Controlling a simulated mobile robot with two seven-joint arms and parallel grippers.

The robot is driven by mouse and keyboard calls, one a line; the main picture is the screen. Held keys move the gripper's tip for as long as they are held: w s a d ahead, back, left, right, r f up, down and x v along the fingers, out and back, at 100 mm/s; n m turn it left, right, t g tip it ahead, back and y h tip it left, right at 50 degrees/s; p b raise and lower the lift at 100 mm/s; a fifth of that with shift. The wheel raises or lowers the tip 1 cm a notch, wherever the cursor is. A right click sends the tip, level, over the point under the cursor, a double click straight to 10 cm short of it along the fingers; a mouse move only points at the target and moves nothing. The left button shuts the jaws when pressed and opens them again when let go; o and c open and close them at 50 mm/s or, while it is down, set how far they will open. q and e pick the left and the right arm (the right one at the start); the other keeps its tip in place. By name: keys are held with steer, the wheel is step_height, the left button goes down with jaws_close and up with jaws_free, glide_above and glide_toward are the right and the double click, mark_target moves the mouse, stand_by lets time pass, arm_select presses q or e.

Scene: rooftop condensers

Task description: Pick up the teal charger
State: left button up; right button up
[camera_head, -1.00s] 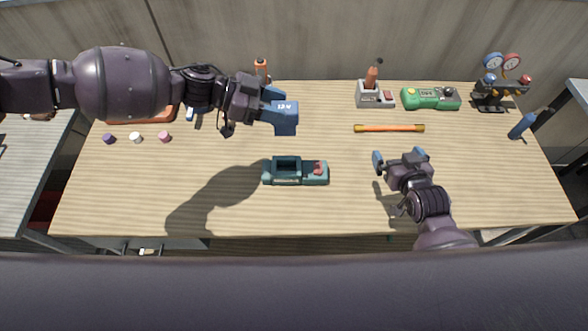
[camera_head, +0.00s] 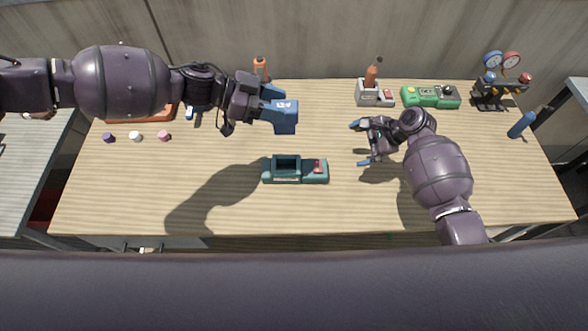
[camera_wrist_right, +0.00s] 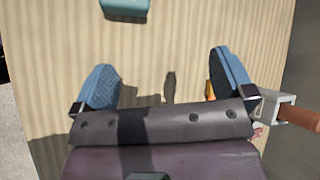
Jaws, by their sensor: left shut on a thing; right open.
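The teal charger (camera_head: 295,170) sits on the middle of the workbench, with an open socket at its left and a red part at its right. Its edge also shows at the top of the right wrist view (camera_wrist_right: 125,8). My left gripper (camera_head: 275,104) is shut on a blue battery (camera_head: 286,119) with a white label, held above the bench behind the charger. My right gripper (camera_head: 360,144) is open and empty, to the right of the charger and apart from it. Its spread blue fingers also show in the right wrist view (camera_wrist_right: 165,76).
The wooden workbench (camera_head: 330,215) is clear around the charger. A grey holder (camera_head: 367,97) with an orange-handled tool, a green charger (camera_head: 430,97) and a gauge set (camera_head: 498,92) stand at the back right. Small purple, white and pink caps (camera_head: 136,137) lie at the left.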

mark_target(326, 167)
steer(key=shift+s+a+f+m+g+y, duration=0.15)
steer(key=shift+s+a+f+m+g, duration=0.35)
steer(key=shift+a+f, duration=1.05)
steer(key=shift+s+a+f+m+g+y, duration=0.3)
steer(key=shift+a+f+m, duration=0.4)
steer(key=shift+a+f, duration=0.8)
steer(key=shift+s+a+f+m+g+y, duration=0.1)
steer(key=shift+s+a+f+m+g, duration=0.35)
steer(key=shift+a+f, duration=1.05)
steer(key=shift+a+r, duration=0.15)
steer(key=shift+r, duration=0.05)
steer(key=shift+c, duration=0.3)
steer(key=c, duration=1.2)
